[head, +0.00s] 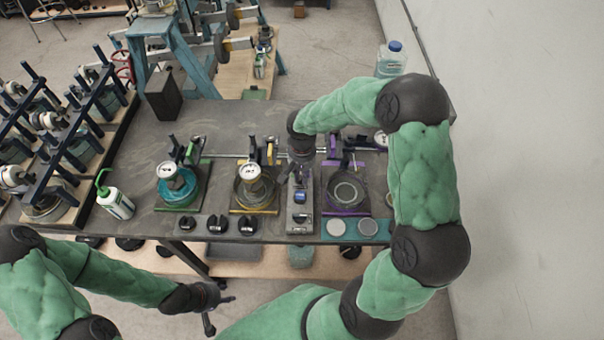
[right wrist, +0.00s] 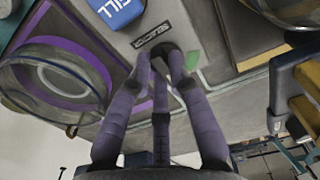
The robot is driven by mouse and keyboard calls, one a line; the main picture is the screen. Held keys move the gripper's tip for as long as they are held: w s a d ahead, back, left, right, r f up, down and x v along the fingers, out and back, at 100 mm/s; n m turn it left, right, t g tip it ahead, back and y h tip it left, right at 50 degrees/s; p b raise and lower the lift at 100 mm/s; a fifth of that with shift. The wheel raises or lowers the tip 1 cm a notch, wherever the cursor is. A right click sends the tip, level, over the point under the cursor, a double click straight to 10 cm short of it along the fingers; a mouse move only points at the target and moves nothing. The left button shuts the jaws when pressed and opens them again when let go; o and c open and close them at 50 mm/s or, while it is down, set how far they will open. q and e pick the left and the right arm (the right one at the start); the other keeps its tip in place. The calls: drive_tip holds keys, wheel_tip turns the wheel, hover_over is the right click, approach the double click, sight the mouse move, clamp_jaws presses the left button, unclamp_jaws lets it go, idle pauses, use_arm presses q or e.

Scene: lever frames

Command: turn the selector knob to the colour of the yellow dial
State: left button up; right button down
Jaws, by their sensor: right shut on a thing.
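The grey selector box (head: 300,212) stands between the yellow and purple frames, with a blue FILL button (head: 300,197) that also shows in the right wrist view (right wrist: 118,10). My right gripper (right wrist: 163,62) is shut on the dark selector knob (right wrist: 160,48), below a small label (right wrist: 152,34). A green patch (right wrist: 192,59) shows beside the knob; the knob's pointer and other colour marks are hidden by the fingers. In the head view my right arm covers the knob. The round white dial (head: 251,172) stands over the yellow frame. My left gripper (head: 218,307) is open and empty, low in front of the table.
Several black knobs (head: 217,224) line the front edge. A green-capped bottle (head: 115,202) stands at the left; a clear bottle (head: 391,62) is at the back right.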

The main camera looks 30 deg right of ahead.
drive_tip(key=c, duration=1.1)
unclamp_jaws()
drive_tip(key=shift+c, duration=0.2)
drive_tip(key=shift+r, duration=0.1)
wheel_tip(320, 180, up, 12)
